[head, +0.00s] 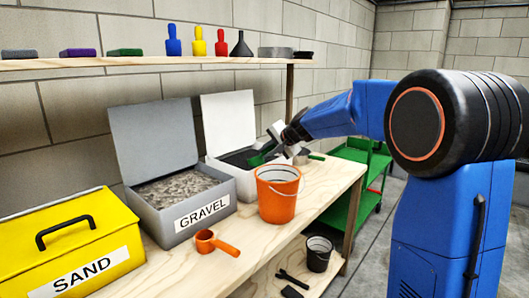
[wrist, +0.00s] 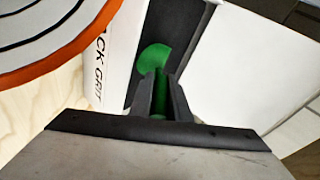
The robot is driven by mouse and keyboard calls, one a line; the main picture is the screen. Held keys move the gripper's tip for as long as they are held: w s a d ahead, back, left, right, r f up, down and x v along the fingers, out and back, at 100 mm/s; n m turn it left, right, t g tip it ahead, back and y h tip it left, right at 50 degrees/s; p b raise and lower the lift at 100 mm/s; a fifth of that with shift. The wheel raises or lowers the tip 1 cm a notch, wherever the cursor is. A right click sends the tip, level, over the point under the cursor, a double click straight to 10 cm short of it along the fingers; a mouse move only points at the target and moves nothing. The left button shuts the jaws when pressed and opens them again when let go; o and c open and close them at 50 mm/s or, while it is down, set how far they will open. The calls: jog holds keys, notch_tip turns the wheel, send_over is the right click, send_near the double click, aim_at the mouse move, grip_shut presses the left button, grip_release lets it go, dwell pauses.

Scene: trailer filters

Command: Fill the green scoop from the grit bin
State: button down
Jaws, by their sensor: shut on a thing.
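My gripper (head: 278,145) is shut on the green scoop (head: 262,155) and holds it at the open grit bin (head: 222,163), behind the orange bucket. In the wrist view, the scoop's rounded green end (wrist: 154,57) shows beyond my gripper's fingers (wrist: 160,95), against the dark grit (wrist: 190,40). The bin's white wall (wrist: 101,75) carries a partly visible label ending in "CK GRIT". I cannot tell whether the scoop touches the grit or holds any, as its bowl is mostly hidden.
The orange bucket (head: 277,205) stands close in front of the grit bin. The open gravel bin (head: 190,225) and closed yellow sand box (head: 70,245) stand to the left. An orange scoop (head: 206,241) lies on the bench. A green cart (head: 345,205) is beyond the bench's right end.

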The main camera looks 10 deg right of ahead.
jog(key=shift+s+d, duration=0.35)
jog(key=shift+s, duration=0.05)
jog(key=shift+s+r, duration=0.1)
jog(key=shift+s+d+r, duration=0.1)
jog(key=shift+r, duration=1.5)
jog(key=shift+s+d+r, duration=0.1)
jog(key=shift+s+r, duration=0.05)
jog(key=shift+r, duration=1.45)
jog(key=shift+s+d+r, duration=0.1)
jog(key=shift+r, duration=1.5)
jog(key=shift+r+m+t+y, duration=0.15)
jog(key=shift+r+t+y, duration=0.6)
jog(key=shift+t, duration=0.5)
jog(key=shift+r+m+t+y, duration=0.15)
jog(key=shift+r+t+y, duration=0.55)
jog(key=shift+t, duration=0.55)
